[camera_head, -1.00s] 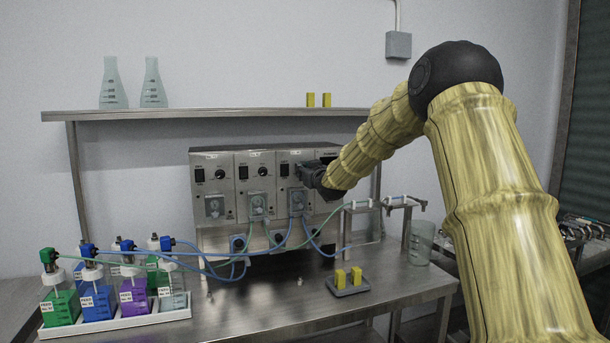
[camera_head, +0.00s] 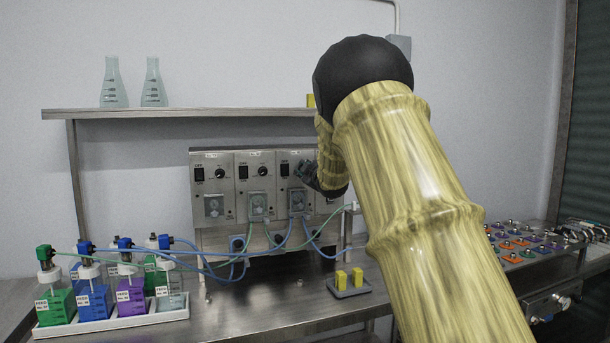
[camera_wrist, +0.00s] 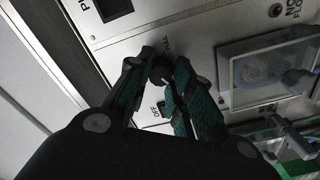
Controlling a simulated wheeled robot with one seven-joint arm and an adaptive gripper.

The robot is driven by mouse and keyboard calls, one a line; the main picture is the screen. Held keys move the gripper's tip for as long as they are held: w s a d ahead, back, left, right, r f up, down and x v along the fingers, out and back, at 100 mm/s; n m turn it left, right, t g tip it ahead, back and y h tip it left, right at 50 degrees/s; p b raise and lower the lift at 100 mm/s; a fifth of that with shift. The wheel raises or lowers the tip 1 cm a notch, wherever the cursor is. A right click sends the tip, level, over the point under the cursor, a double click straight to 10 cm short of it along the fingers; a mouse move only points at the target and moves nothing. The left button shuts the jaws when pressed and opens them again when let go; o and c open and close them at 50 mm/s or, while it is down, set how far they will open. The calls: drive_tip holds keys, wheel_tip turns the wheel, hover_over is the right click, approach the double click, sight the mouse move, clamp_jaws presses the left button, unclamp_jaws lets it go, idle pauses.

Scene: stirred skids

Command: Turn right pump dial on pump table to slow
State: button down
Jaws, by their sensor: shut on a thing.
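The pump bank (camera_head: 225,235) is a steel cabinet of side-by-side pump units on the pump table (camera_head: 250,322). Each unit has a black switch and a small window; the left ones show round black dials. My gripper (camera_head: 304,173) is at the third unit from the left, covering its dial in the head view. In the wrist view my gripper (camera_wrist: 162,68) is shut on a small round black dial (camera_wrist: 161,74), with a fingertip on either side. The dial's pointer and most of its scale lettering are hidden or too blurred to read.
Blue and green tubes run from the bottle tray (camera_head: 110,325) to the pumps. A grey holder with yellow blocks (camera_head: 357,277) sits at the table's front right. My arm blocks the right side. A shelf (camera_head: 200,113) with flasks is above.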

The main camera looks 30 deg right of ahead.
drive_tip(key=shift+f+n, duration=0.15)
drive_tip(key=shift+n, duration=0.35)
drive_tip(key=c, duration=1.2)
unclamp_jaws()
drive_tip(key=shift+c, duration=0.2)
drive_tip(key=v, duration=1.2)
drive_tip(key=shift+d, duration=0.1)
